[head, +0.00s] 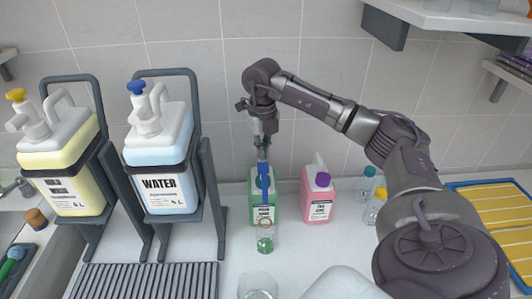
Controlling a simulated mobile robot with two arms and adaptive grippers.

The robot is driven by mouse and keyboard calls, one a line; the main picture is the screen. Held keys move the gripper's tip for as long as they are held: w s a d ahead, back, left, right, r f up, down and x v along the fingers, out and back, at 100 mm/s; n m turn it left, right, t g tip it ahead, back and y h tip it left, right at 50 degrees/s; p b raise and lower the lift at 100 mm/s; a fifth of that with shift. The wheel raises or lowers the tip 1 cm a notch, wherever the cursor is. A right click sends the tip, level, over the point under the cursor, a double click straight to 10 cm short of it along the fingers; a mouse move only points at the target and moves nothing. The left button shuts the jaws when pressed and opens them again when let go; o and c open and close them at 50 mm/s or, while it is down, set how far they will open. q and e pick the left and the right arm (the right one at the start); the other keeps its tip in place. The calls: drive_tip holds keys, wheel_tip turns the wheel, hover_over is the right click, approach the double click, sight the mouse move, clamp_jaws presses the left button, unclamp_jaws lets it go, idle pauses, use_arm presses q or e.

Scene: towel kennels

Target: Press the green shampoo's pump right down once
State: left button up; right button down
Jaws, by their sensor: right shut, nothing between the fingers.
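The green shampoo (252,208) is a green bottle with a white label, standing on the counter near the wall. Its top and pump are largely hidden behind my right gripper. My right gripper (262,160) points down over the bottle's top, shut with nothing between its fingers. A blue upright piece (264,182) shows just below the fingertips, in front of the bottle; I cannot tell whether the fingers touch it. A small clear container with green in it (265,242) stands in front of the bottle. My left gripper is not in view.
A pink bottle with a purple cap (317,195) stands just right of the green one. Large water (160,185) and yellow (62,180) jugs sit in racks at left. A shelf (450,18) overhangs upper right.

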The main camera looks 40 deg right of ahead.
wheel_tip(320, 180, up, 6)
drive_tip(key=p, duration=0.4)
drive_tip(key=shift+f, duration=0.15)
idle(0.3)
